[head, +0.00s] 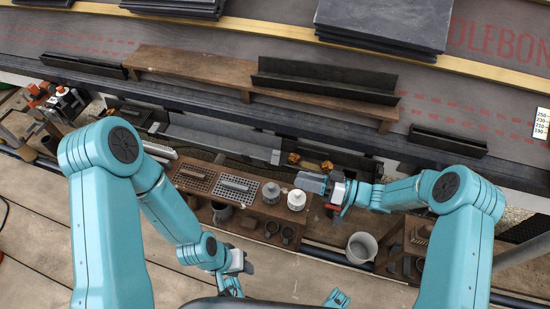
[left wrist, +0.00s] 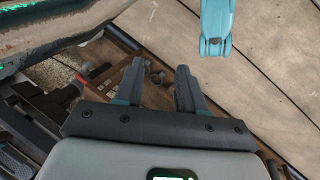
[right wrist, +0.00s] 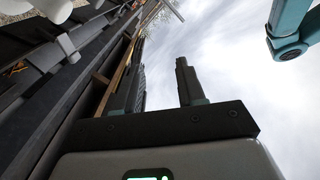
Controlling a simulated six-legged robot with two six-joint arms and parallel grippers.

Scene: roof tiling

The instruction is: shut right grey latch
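I cannot make out a right grey latch for certain. A grey gutter length (head: 215,135) runs along the eave in the head view, with a pale end piece (head: 276,156). In the right wrist view a small grey block (right wrist: 67,45) sits on the dark rails at the upper left; I cannot tell if it is a latch. My right gripper (head: 305,181) points left just above the bench, close to the white-topped pots. Its fingers (right wrist: 160,85) stand apart with nothing between them. My left gripper (head: 246,265) hangs low over the deck; its fingers (left wrist: 160,85) are apart and empty.
A wooden bench (head: 250,208) holds two perforated trays and two pots (head: 270,192). A pale bucket (head: 361,247) stands on the right. A brown plank (head: 200,68) and slates (head: 385,22) lie on the roof. The plank deck in front is largely clear.

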